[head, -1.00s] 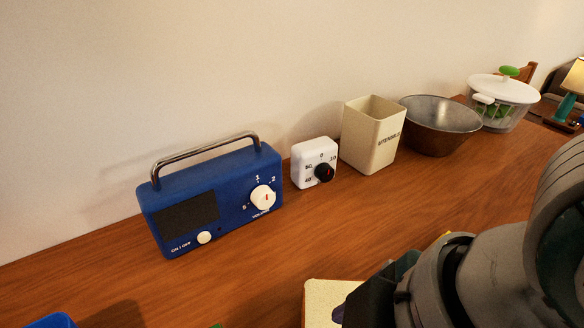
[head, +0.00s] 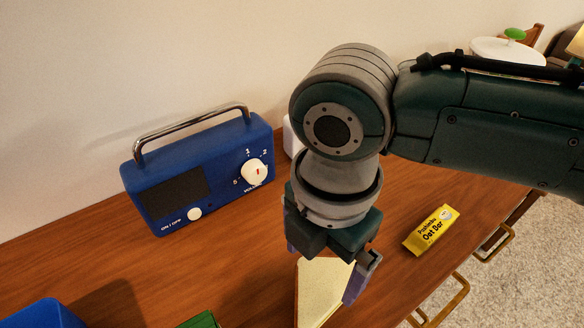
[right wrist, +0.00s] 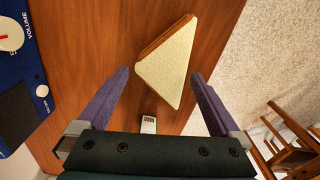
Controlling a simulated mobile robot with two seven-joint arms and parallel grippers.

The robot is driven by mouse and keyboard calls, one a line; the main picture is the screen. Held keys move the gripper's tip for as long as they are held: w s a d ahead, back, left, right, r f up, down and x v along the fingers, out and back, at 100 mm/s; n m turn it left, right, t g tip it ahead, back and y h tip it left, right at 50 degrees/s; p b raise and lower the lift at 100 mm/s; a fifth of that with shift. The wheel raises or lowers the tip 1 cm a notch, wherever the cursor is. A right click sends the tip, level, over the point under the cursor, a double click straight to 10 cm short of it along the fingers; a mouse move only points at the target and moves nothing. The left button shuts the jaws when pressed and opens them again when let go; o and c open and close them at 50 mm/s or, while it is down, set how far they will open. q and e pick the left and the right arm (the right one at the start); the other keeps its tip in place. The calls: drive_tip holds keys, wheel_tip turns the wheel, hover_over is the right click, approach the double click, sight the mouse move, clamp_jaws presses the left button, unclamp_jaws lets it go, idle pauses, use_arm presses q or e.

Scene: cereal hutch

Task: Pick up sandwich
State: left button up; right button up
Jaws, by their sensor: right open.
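The sandwich is a pale triangular wedge with a brown crust edge, lying flat on the wooden counter. In the right wrist view the sandwich (right wrist: 168,60) is ahead of and between the two purple fingers, apart from both. In the head view the sandwich (head: 318,290) is partly hidden behind my right gripper (head: 322,275), which points down at it. My right gripper is open and empty, and it also shows in the right wrist view (right wrist: 160,85). My left gripper is not in view.
A blue radio (head: 200,170) stands left of my right gripper. A yellow oat bar (head: 431,230) lies to the right. A blue object (head: 45,315) and a green object (head: 203,320) are at the lower left. Drawer handles (head: 440,300) stick out at the counter's front edge.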

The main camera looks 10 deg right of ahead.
sight(320, 276)
wheel_tip(320, 276, down, 3)
drive_tip(key=shift+f+b, duration=0.15)
drive_tip(key=shift+b, duration=0.2)
drive_tip(key=shift+c, duration=0.4)
drive_tip(key=shift+c, duration=1.4)
